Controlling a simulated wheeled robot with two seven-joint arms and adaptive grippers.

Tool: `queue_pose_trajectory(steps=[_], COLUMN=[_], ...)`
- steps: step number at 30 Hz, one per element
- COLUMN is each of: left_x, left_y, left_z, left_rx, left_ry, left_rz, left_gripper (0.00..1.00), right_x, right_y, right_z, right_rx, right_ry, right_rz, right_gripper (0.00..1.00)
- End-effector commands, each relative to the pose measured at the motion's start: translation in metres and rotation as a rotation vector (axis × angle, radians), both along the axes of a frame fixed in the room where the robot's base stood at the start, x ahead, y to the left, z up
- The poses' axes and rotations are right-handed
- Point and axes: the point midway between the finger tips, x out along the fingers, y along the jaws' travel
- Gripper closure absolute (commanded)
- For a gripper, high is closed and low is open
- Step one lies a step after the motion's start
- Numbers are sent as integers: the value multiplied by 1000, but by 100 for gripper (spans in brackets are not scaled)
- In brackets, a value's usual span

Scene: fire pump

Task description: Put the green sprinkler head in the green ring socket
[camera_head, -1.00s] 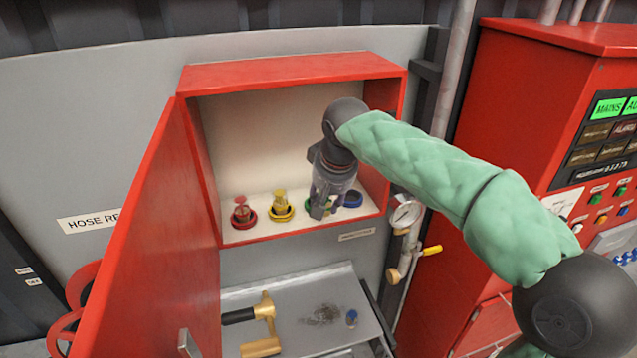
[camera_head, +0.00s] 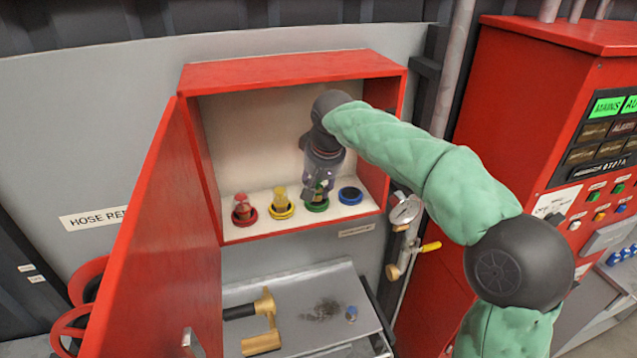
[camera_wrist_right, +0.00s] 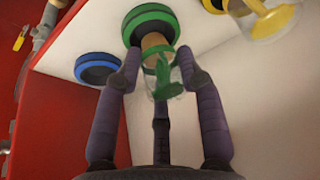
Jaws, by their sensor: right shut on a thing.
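The green ring socket (camera_head: 317,208) sits on the white cabinet floor, between the yellow and blue ones. My right gripper (camera_head: 318,187) points down just above it. In the right wrist view, my right gripper (camera_wrist_right: 158,65) is shut on the green sprinkler head (camera_wrist_right: 161,78), a clear piece with a green frame and a tan end. That tan end overlaps the green ring (camera_wrist_right: 138,14) in this view. I cannot tell whether it is inside the ring or just above it. My left gripper is not in view.
A red sprinkler head (camera_head: 241,204) and a yellow one (camera_head: 281,198) stand in their rings to the left. The blue ring (camera_head: 350,195) is empty. The open red door (camera_head: 140,230) is at the left. A blue sprinkler head (camera_head: 351,313) and a brass tool (camera_head: 266,320) are on the shelf below.

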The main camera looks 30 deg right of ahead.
Motion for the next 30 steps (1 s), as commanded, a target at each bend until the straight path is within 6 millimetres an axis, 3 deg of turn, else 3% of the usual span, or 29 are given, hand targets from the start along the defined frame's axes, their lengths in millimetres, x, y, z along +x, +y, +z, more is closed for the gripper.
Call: queue_pose_trajectory(steps=[14, 15, 17, 30], left_x=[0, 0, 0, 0], left_y=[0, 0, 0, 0], left_z=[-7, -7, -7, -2], left_rx=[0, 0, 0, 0], left_ry=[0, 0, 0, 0], left_rz=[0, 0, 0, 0], left_gripper=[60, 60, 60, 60], right_x=[0, 0, 0, 0], right_y=[0, 0, 0, 0], right_z=[-10, -10, -10, -4], right_rx=[0, 0, 0, 0], right_ry=[0, 0, 0, 0], right_rz=[-1, 0, 0, 0], right_gripper=[100, 54, 38, 38])
